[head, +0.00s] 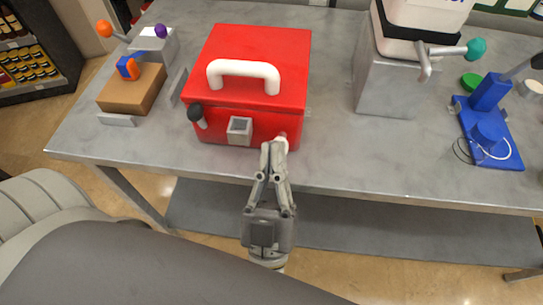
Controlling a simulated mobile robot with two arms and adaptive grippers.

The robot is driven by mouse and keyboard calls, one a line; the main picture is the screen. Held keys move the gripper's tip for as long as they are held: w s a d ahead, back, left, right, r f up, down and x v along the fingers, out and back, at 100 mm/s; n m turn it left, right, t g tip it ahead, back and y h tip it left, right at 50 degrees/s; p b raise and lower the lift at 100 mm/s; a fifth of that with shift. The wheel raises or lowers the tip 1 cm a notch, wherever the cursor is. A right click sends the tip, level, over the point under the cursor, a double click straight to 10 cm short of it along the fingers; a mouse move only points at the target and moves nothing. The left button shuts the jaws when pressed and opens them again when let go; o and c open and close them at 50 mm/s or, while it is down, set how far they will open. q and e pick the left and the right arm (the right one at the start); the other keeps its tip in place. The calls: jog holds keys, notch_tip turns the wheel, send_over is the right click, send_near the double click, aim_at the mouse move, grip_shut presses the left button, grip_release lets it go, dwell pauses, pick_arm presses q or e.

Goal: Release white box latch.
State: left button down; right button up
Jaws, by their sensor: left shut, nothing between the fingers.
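A white box (420,14) is cut off by the top edge at the upper right, above a grey metal block (385,80). A grey lever (448,51) with a teal knob (476,48) sticks out to the right at the box's lower front; I take it to be the latch. My left gripper (273,150) is shut and empty at the lower right front of a red box (250,65), well left of the white box. Its tips overlap a small pale knob (282,142) there; whether they touch is unclear. My right gripper is out of view.
The red box has a white handle (243,70) and a black knob (195,113). A brown block (133,90) stands left, a blue fixture (490,125) right. The grey tabletop (335,145) is clear between the red box and the metal block.

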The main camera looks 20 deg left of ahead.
pick_arm(q)
jog(key=shift+f, duration=0.1)
dwell(0.3)
jog(key=shift+s+f+t+b, duration=0.15)
jog(key=shift+f+t+b, duration=0.05)
jog(key=shift+t+b, duration=0.25)
jog(key=shift+s+d+f+t+y+b, duration=0.1)
jog(key=shift+s+f+t+y+b, duration=0.05)
jog(key=shift+f+t+y+b, duration=0.2)
jog(key=shift+s+f+b, duration=0.15)
jog(key=shift+f+b, duration=0.15)
jog(key=shift+s+d+f+b, duration=0.1)
jog(key=shift+s+f+b, duration=0.15)
jog(key=shift+f, duration=0.9)
jog(key=shift+s+d+f+b, duration=0.1)
jog(key=shift+s+f+b, duration=0.1)
jog(key=shift+f, duration=1)
